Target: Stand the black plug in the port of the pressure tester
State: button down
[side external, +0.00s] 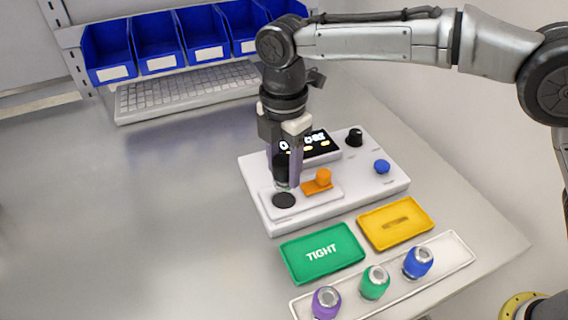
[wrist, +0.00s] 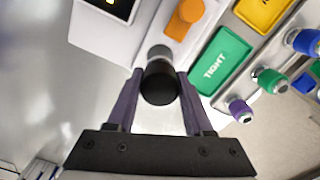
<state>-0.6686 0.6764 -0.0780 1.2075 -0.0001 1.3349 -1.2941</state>
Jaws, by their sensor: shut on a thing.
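The black plug (side external: 281,170) is upright between the purple fingers of my gripper (side external: 284,177), which is shut on it. In the wrist view the plug (wrist: 160,84) also sits between the fingertips (wrist: 160,88). The white pressure tester (side external: 365,192) lies beneath, with a dark round spot (side external: 284,200), which looks like the port, on its front left plate. The plug appears above and slightly behind this spot in the side view. A gap seems to separate them, but its height is hard to judge. An orange block (side external: 322,178) stands right beside the spot.
The tester carries a black knob (side external: 354,137), a blue button (side external: 382,167) and a lit display (side external: 322,146). In front lie a green TIGHT tray (side external: 322,270), a yellow tray (side external: 395,240) and a white tray (side external: 448,247) with purple, green and blue fittings. The table's left is clear.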

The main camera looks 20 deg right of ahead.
aim_at(284, 184)
jog(key=shift+f, duration=0.45)
jog(key=shift+f, duration=0.6)
jog(key=shift+f, duration=0.15)
jog(key=shift+f, duration=0.4)
jog(key=shift+f, duration=0.35)
dwell(0.5)
jog(key=shift+f, duration=0.3)
dwell(0.6)
jog(key=shift+c, duration=1)
grip_release()
